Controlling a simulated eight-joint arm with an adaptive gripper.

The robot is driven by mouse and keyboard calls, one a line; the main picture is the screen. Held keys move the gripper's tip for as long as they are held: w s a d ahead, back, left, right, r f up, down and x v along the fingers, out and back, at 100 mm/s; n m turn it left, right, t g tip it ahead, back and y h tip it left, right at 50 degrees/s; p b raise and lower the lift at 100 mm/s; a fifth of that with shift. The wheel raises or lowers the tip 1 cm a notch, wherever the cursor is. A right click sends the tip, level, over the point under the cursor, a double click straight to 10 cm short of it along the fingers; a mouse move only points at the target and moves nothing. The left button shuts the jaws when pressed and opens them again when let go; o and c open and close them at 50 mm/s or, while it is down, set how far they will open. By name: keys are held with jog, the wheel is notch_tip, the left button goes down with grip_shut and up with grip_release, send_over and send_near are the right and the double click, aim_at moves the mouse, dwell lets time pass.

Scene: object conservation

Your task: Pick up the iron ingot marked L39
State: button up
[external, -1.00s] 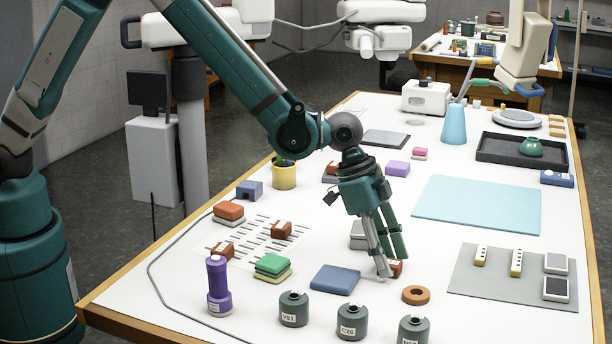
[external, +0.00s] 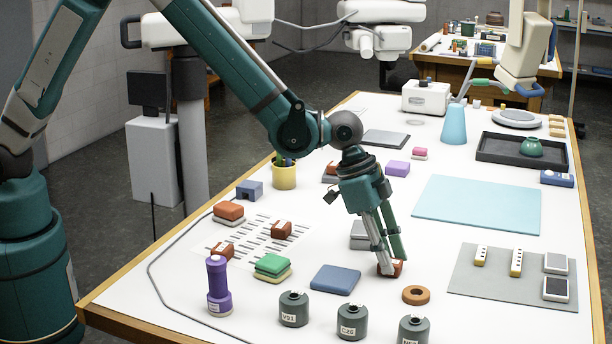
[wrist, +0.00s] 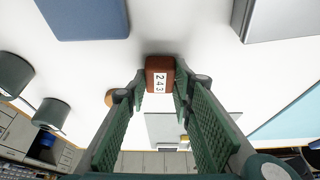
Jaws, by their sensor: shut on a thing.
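A rust-brown ingot (external: 397,270) sits on the white table at the tips of my gripper (external: 390,264). In the wrist view the ingot (wrist: 158,66) lies between the two green fingers of my gripper (wrist: 160,88), which is shut on it.
A brown ring (external: 416,295) lies to the right of my gripper. A blue slab (external: 335,279) lies to its left, and a grey block (external: 359,236) stands close behind. Several dark labelled weights, one at the front (external: 353,322), line the near side.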

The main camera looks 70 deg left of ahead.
notch_tip(320, 180, up, 10)
dwell(0.7)
